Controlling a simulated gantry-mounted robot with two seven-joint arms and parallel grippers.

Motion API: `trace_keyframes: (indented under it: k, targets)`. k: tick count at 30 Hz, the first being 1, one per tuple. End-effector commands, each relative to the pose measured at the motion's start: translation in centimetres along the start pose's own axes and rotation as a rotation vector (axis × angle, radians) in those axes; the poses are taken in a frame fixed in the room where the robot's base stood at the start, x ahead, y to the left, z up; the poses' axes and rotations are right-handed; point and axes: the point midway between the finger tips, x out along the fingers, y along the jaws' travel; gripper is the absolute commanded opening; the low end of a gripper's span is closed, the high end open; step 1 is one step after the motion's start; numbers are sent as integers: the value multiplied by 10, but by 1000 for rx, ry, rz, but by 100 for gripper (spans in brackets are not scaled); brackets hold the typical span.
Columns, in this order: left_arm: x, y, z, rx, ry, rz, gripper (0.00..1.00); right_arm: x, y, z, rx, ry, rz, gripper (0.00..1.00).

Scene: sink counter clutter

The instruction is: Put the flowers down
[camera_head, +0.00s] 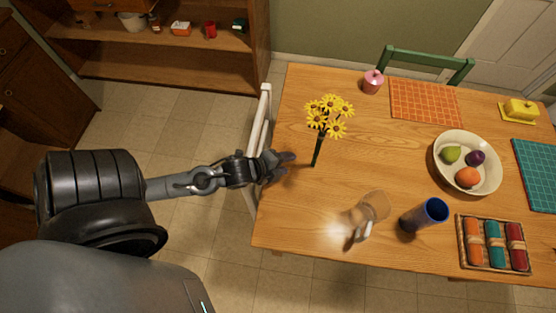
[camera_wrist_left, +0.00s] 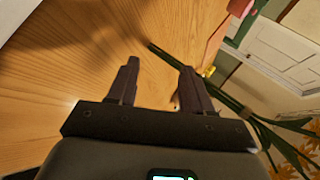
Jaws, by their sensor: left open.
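The yellow flowers (camera_head: 328,112) have a dark green stem (camera_head: 317,150) and show over the left part of the wooden table. Whether they stand or lie there I cannot tell. My left gripper (camera_head: 287,163) is at the table's left edge, just left of the stem's lower part, open and apart from it in the head view. In the left wrist view, the stem (camera_wrist_left: 170,55) runs diagonally beyond the open fingers (camera_wrist_left: 158,85) and passes behind the right-hand finger. Nothing is held between the fingers. My right gripper is not in view.
A clear glass jug (camera_head: 374,207) and a blue cup (camera_head: 426,214) stand near the table's front. A fruit bowl (camera_head: 440,170), a tray of rolled cloths (camera_head: 482,270) and a pink candle (camera_head: 372,82) are also there. The wood around the stem is clear.

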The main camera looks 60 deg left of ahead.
Motion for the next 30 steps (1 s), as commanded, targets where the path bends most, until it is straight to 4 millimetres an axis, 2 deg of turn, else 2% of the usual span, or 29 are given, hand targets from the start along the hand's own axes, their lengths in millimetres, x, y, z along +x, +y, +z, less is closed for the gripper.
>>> trace_keyframes:
  k: [1, 6, 12, 18, 30]
  targets:
    - [-5, 7, -11, -141, -25, 53, 50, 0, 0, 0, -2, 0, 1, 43]
    - [-28, 34, -44, -605, -152, 249, 50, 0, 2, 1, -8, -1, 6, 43]
    - [-62, 52, -78, -997, -311, 415, 50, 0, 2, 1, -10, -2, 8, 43]
    - [-79, 58, -92, -1150, -395, 480, 50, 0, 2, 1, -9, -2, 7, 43]
    - [-82, 57, -93, -1164, -407, 486, 50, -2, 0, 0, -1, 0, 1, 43]
